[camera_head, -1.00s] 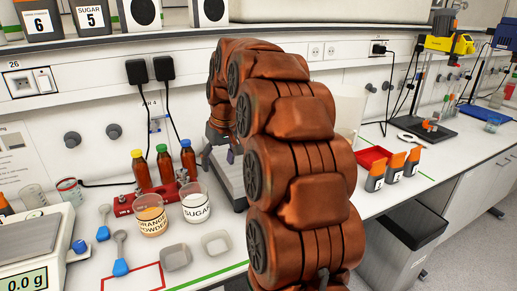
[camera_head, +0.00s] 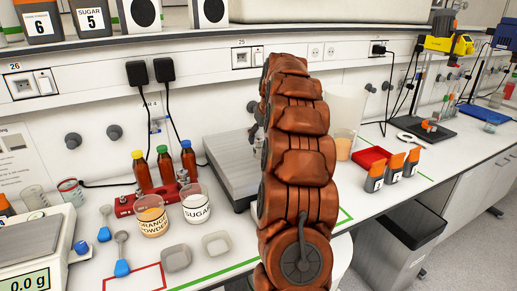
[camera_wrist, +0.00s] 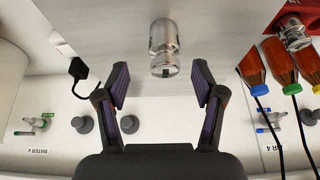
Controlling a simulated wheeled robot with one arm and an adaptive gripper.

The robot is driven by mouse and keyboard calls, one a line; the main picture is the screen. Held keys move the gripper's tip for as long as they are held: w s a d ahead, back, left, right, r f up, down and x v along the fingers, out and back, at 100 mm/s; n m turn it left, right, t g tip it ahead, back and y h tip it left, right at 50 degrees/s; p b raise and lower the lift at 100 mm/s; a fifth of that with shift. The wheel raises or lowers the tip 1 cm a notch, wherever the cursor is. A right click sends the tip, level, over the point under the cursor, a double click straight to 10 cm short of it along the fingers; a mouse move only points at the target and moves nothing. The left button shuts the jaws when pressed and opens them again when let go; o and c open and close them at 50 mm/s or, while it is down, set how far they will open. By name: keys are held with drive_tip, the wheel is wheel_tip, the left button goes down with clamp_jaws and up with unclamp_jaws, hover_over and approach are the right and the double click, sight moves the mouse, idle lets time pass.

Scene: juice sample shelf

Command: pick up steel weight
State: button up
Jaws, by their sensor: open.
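The steel weight (camera_wrist: 165,48) is a shiny knobbed metal cylinder, seen in the wrist view over a grey metal plate (camera_wrist: 105,25). My gripper (camera_wrist: 160,72) is open and empty. Its two dark fingers point toward the weight, with the weight just beyond the tips and roughly midway between them. In the head view my arm hides both the gripper and this weight. The plate's left part (camera_head: 232,160) shows there beside my arm. A second shiny metal piece (camera_wrist: 293,32) stands by the red rack in the wrist view.
Several capped bottles (camera_head: 163,165) stand behind the red rack (camera_head: 127,204). Beakers of orange powder (camera_head: 151,216) and sugar (camera_head: 196,207) stand in front. A balance (camera_head: 35,250) is at the left. A red tray (camera_head: 373,158) and orange-topped containers (camera_head: 394,168) are right of my arm.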

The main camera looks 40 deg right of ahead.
sight(260, 140)
drive_tip(key=shift+a+p+x, duration=0.15)
drive_tip(key=shift+p+x, duration=0.5)
drive_tip(key=shift+x, duration=0.6)
drive_tip(key=shift+a+p+x, duration=0.15)
drive_tip(key=shift+p+x, duration=0.45)
drive_tip(key=shift+x, duration=0.65)
clamp_jaws()
